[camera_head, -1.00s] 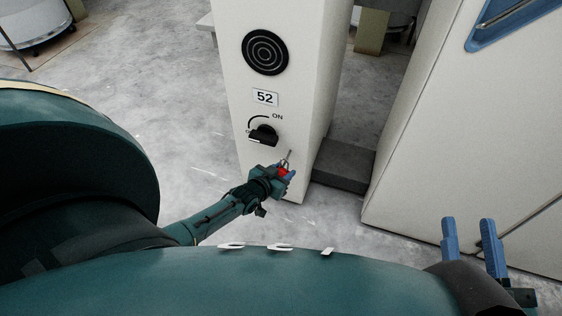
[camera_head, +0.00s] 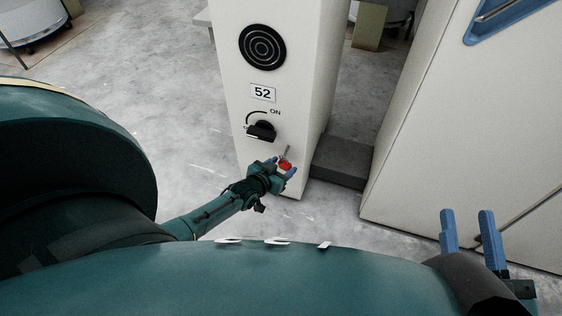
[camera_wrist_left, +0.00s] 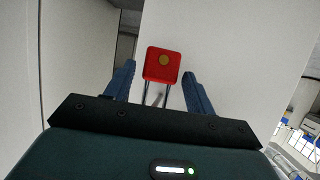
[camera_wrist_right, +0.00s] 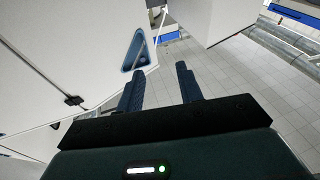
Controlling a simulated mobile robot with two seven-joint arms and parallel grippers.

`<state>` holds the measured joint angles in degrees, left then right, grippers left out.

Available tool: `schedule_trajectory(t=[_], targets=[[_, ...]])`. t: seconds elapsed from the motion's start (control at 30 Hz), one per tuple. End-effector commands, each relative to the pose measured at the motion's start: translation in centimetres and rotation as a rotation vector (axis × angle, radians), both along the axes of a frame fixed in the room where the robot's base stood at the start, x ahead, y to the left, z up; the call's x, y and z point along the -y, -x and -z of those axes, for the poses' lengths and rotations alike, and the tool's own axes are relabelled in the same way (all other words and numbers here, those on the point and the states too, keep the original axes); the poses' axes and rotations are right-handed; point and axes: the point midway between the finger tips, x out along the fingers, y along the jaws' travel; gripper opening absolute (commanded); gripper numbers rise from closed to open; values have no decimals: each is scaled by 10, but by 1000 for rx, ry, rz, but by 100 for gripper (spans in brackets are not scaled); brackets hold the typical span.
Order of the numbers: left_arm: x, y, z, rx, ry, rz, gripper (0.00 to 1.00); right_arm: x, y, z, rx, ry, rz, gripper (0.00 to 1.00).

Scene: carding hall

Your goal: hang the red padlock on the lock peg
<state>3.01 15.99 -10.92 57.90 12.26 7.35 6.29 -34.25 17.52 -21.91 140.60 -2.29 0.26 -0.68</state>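The red padlock (camera_head: 285,165) is at the lower front of the white column, its body between the fingers of my left gripper (camera_head: 283,166). In the left wrist view the padlock (camera_wrist_left: 162,62) shows a red body with a brass disc, and its shackle legs run toward the palm. Gaps show on both sides between it and the fingers, so my left gripper (camera_wrist_left: 160,72) is open around it. A thin grey pin, probably the lock peg (camera_wrist_left: 156,99), shows by the shackle; whether the shackle sits around it I cannot tell. My right gripper (camera_head: 466,214) is open and empty.
The white column (camera_head: 287,60) carries a round black grille (camera_head: 262,47), a "52" label (camera_head: 263,93) and a black rotary switch (camera_head: 261,131) by the "ON" mark. A large white cabinet (camera_head: 440,120) stands at right, behind my right gripper.

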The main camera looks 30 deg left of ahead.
Motion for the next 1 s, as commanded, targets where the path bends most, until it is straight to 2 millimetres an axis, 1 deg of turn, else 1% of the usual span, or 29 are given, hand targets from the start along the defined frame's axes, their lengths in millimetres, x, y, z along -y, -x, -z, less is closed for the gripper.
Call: schedule_trajectory(t=[0.03, 0.1, 0.3, 0.43, 0.57, 0.6, 0.67, 0.8, 0.9, 1.0], targets=[[0, 0, 0, 0, 0, 0, 59, 0, 0, 0, -1, 0, 0, 36], [0, 0, 0, 0, 0, 0, 63, 0, 1, 1, -4, 0, 0, 36], [0, 1, 0, -2, 0, 0, 63, 0, 2, 3, -10, 0, 0, 36], [0, 8, -5, -2, 1, 0, 63, 0, 1, -4, -7, 6, 4, 36], [0, 28, -16, -4, 1, 1, 63, 2, 0, -16, 8, 33, 18, 36], [-1, 36, -19, -5, 1, 0, 63, 3, 0, -14, 5, 46, 27, 36], [-1, 49, -26, -5, 1, 0, 63, 6, 1, -4, -17, 77, 42, 36], [-2, 78, -38, -4, 0, 0, 63, 9, 2, -4, -18, 126, 57, 36], [-2, 96, -45, -3, -1, 0, 63, 10, 3, -3, -19, 151, 64, 36], [-3, 109, -49, -2, -1, 0, 63, 12, 3, -2, -31, 167, 70, 36]])
